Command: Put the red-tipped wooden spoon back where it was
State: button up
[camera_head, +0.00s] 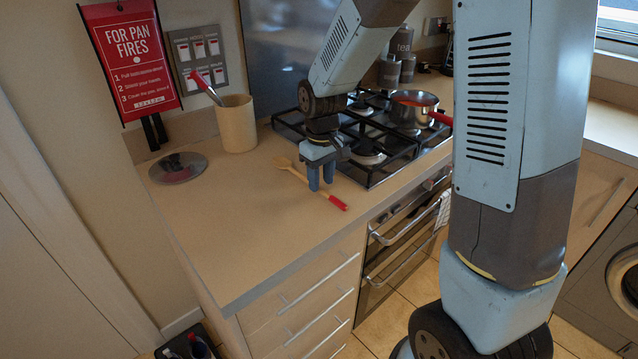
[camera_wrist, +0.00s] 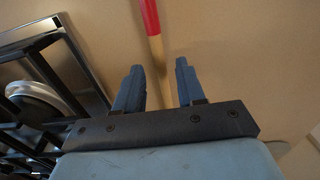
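The red-tipped wooden spoon (camera_head: 298,173) lies flat on the counter left of the hob, its red tip toward the front edge. My gripper (camera_head: 320,184) points down over the spoon's handle. In the wrist view, my gripper (camera_wrist: 160,67) is open, and the handle (camera_wrist: 156,50) runs between its two blue fingers. Neither finger visibly grips it, and the exact height gap is unclear. A wooden utensil pot (camera_head: 237,125) stands at the back of the counter with another red-ended utensil (camera_head: 206,87) leaning in it.
The gas hob (camera_head: 370,140) is just right of the spoon, with a red-handled saucepan (camera_head: 412,109) on it. A round glass lid (camera_head: 178,168) lies left of the pot. A red pan-fire sign (camera_head: 134,60) hangs on the wall. The front left counter is clear.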

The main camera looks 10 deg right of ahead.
notch_tip(320, 180, up, 10)
jog(key=shift+r, duration=0.2)
jog(key=s+d+r+m+t, duration=0.2)
jog(key=s+d+r, duration=0.3)
jog(key=s, duration=0.5)
jog(key=s+d+r+m+t, duration=0.3)
jog(key=s+d+r, duration=0.3)
jog(key=s+d, duration=0.3)
jog(key=shift+s+d+m+t, duration=0.3)
jog(key=shift+s+d+m, duration=0.05)
jog(key=shift+s+m, duration=0.55)
jog(key=shift+w, duration=0.15)
